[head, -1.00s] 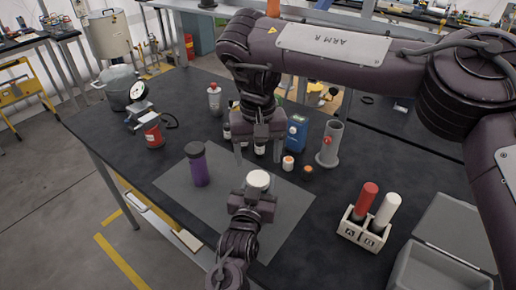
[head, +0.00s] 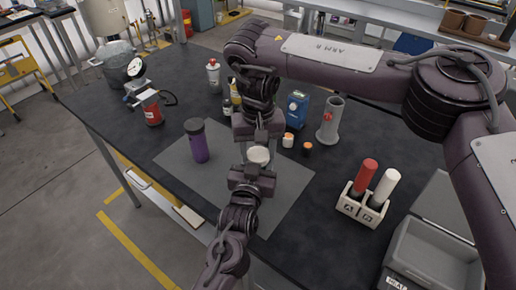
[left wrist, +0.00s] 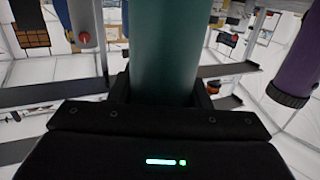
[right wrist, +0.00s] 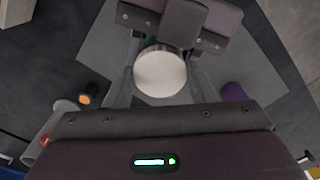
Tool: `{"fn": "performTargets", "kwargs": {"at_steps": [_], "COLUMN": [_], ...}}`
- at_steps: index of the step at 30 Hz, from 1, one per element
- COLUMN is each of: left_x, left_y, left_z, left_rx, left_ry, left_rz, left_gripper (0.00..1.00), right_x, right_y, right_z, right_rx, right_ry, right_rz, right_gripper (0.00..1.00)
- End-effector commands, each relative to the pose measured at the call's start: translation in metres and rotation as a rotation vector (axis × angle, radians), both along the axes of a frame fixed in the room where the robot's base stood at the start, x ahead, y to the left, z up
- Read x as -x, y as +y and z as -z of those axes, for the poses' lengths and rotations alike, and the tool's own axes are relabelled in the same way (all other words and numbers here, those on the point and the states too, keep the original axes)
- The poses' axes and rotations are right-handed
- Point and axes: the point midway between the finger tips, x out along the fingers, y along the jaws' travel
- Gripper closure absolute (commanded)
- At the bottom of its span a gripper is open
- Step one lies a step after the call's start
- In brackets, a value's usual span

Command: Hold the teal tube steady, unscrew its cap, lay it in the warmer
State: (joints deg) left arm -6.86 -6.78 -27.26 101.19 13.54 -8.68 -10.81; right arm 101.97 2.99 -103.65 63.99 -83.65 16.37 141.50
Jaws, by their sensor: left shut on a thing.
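The teal tube (left wrist: 165,50) stands between the fingers of my left gripper (head: 255,172), which is shut on it. Its pale round cap (head: 258,155) shows on top in the head view, and the tube's body is mostly hidden there. My right gripper (right wrist: 161,75) points down over the tube, with one finger on each side of the cap (right wrist: 160,74). Its fingers are apart, and I cannot tell whether they touch the cap.
A purple bottle (head: 198,142) stands left of the tube on the grey mat (head: 285,195). A white rack (head: 362,207) holds a red and a white tube. A grey cylinder (head: 329,122), a blue device (head: 297,108) and small jars stand behind.

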Motion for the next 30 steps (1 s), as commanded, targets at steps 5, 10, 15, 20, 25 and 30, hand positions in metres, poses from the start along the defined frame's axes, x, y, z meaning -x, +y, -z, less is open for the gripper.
{"fn": "performTargets", "kwargs": {"at_steps": [5, 10, 15, 20, 25, 30], "left_x": [-0.0001, -0.0001, -0.0001, -0.0001, -0.0001, -0.0001], "left_y": [-0.0001, -0.0001, -0.0001, -0.0001, -0.0001, -0.0002], "left_z": [-0.0007, -0.0007, -0.0007, -0.0006, -0.0006, -0.0007], "left_rx": [0.0, 0.0, 0.0, 0.0, 0.0, 0.0], "left_ry": [-0.001, -0.001, -0.001, -0.001, -0.001, -0.001], "left_rz": [0.0, 0.0, 0.0, 0.0, 0.0, 0.0], "left_gripper": [1.0, 1.0, 1.0, 1.0, 1.0, 1.0], "right_x": [0.0, 0.0, 0.0001, 0.0001, 0.0001, 0.0002], "right_y": [0.0001, 0.0001, 0.0001, 0.0001, 0.0001, 0.0002], "right_z": [-0.0003, -0.0004, -0.0005, -0.0005, -0.0005, -0.0005], "right_rx": [0.0, 0.0, 0.0, 0.0, 0.0, 0.0], "right_ry": [0.0, 0.0, 0.0, 0.0, 0.0, 0.0], "right_rz": [0.0, -0.118, -0.283, -0.3, -0.299, -0.298], "right_gripper": [0.78, 0.78, 0.78, 0.78, 0.46, 0.29]}}
